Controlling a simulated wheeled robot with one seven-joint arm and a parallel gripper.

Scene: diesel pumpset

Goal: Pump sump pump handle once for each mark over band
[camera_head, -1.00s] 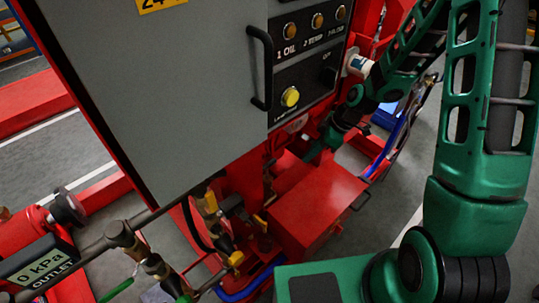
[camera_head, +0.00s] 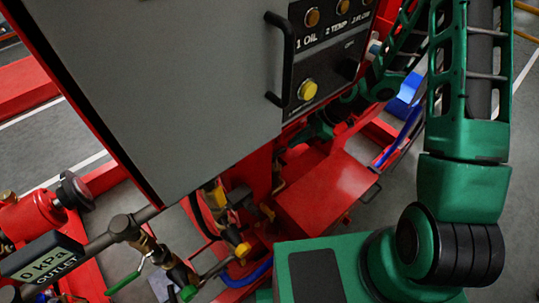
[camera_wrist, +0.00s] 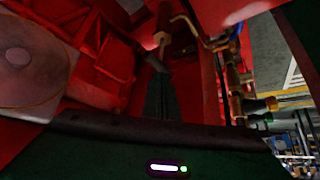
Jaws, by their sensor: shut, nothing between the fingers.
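In the head view my green arm reaches down behind the control panel, and my gripper (camera_head: 298,137) is low under the panel's edge, partly hidden among the red frame parts. Its fingers are small and dark there; it looks shut and empty. In the wrist view a dark green housing with a small white light fills the bottom, with red machinery close ahead. I cannot pick out the sump pump handle with certainty in either view. I see no band with marks over it.
The grey cabinet (camera_head: 150,75) and black control panel (camera_head: 325,55) stand close to the arm. A pale round disc (camera_wrist: 18,57) and brass fittings (camera_wrist: 240,95) flank the wrist view.

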